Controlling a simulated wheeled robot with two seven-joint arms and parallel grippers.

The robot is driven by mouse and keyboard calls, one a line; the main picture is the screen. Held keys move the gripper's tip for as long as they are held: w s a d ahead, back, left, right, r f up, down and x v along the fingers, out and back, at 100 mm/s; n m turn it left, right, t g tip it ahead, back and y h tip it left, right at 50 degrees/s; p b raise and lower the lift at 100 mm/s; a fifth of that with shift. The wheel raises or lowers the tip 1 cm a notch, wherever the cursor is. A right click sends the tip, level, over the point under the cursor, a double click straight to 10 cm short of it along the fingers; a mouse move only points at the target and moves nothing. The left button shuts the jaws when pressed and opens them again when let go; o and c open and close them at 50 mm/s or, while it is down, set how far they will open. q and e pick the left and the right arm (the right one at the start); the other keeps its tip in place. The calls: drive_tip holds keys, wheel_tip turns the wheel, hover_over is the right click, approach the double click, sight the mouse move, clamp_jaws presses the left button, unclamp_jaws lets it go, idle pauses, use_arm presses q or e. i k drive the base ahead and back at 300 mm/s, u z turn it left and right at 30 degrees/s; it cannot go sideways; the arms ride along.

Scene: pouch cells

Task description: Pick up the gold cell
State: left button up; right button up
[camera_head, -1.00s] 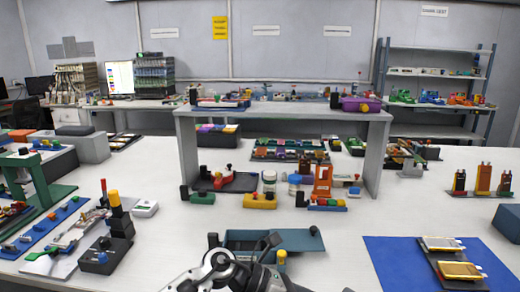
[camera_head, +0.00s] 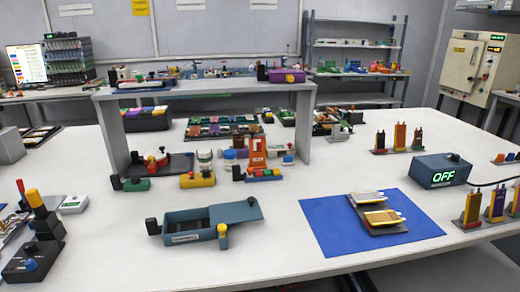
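The gold cell (camera_head: 382,218) lies flat in the front place of a small dark tray (camera_head: 386,230). A silver-and-gold cell (camera_head: 366,198) lies just behind it in the same tray. The tray rests on a blue mat (camera_head: 325,232) at the right of the white table. Neither of my grippers shows in the head view, so I cannot see whether they are open or shut.
A grey-blue box with a slanted lid (camera_head: 190,228) stands left of the mat. Upright cells in holders (camera_head: 399,137) stand behind the mat, and more (camera_head: 472,208) stand at the right edge. A dark box reading OFF (camera_head: 442,171) sits between them.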

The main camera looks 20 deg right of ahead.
sight(389, 217)
drive_tip(key=z, duration=2.95)
drive_tip(key=i, duration=3.45)
drive_tip(key=u, duration=5)
